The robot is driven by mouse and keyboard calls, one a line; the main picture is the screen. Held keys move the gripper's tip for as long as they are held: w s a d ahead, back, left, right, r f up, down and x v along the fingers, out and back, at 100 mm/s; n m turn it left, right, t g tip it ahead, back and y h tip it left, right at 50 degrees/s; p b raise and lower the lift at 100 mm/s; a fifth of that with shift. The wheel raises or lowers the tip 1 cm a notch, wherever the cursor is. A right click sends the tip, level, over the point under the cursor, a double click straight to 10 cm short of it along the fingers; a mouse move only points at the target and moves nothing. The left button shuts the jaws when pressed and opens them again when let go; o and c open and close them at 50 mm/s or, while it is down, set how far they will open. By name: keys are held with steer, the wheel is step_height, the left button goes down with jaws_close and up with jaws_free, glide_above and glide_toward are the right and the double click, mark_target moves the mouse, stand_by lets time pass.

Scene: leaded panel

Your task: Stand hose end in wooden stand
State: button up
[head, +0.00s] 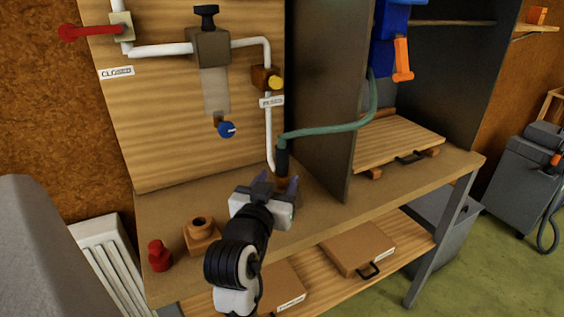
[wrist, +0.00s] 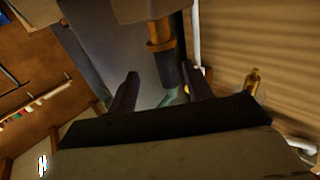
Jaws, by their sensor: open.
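The hose end (head: 282,160) is a dark upright grip with a copper-coloured lower part, joined to a green hose (head: 330,131). It stands on the bench near the grey divider. My gripper (head: 278,182) is open at the hose end, with a finger to either side of it in the picture. In the wrist view the hose end (wrist: 166,66) shows between and beyond the fingers of my gripper (wrist: 160,76), with gaps visible. I cannot tell whether its lower tip sits in a holder. The wooden stand (head: 201,241), a small block with a round hole, is at the bench's left front.
A red knob-like object (head: 159,255) stands left of the wooden stand. White pipes (head: 268,140) run down the panel behind the gripper. The grey divider (head: 322,100) rises to the right. The bench (head: 165,208) is clear behind the stand.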

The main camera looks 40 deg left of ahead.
mark_target(280, 169)
steer(key=shift+a+p+x, duration=0.15)
steer(key=shift+p+x, duration=0.35)
steer(key=shift+x, duration=1.1)
steer(key=shift+a+p+x, duration=0.2)
steer(key=shift+p+x, duration=0.3)
steer(key=shift+x, duration=1.1)
steer(key=shift+s, duration=0.15)
jaws_close()
steer(key=shift+r, duration=0.1)
